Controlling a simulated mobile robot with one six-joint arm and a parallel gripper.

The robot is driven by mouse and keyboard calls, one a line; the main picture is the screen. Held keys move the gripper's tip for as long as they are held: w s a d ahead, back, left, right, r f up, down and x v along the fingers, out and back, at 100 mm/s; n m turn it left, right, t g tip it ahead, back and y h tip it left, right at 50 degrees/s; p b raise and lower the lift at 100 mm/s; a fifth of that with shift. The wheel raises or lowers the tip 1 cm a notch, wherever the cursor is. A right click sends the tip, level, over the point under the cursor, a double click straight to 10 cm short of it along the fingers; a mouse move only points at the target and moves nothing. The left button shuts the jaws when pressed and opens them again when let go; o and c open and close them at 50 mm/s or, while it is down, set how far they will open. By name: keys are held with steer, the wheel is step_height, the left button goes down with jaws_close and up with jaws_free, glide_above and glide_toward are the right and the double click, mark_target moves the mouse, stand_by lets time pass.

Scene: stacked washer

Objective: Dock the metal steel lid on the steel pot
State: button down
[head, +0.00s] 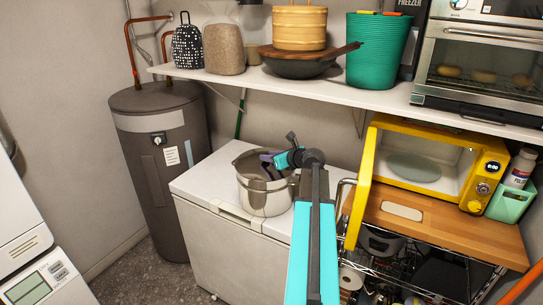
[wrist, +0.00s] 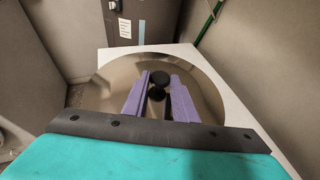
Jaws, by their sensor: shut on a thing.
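The steel pot (head: 266,199) stands upright on the white chest freezer in the head view. My gripper (head: 266,162) is over the pot's mouth, reaching in from the right. In the wrist view the round, shiny steel lid (wrist: 105,88) fills the middle, with a black knob (wrist: 159,77) at its centre. My purple fingers (wrist: 158,93) are shut on the knob, one on each side. The lid hides the pot in the wrist view. In the head view my arm covers part of the pot's top, and I cannot tell whether the lid touches the rim all around.
The white freezer top (head: 204,181) is clear left of the pot. A shelf (head: 290,83) with a green basket (head: 377,52) hangs above and behind. A yellow microwave (head: 440,160) with its door open stands to the right. A grey water heater (head: 160,165) stands at the left.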

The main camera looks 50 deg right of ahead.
steer(key=c, duration=1.7)
jaws_free()
steer(key=shift+s, duration=0.15)
steer(key=shift+p+v, duration=1.45)
steer(key=shift+v, duration=4)
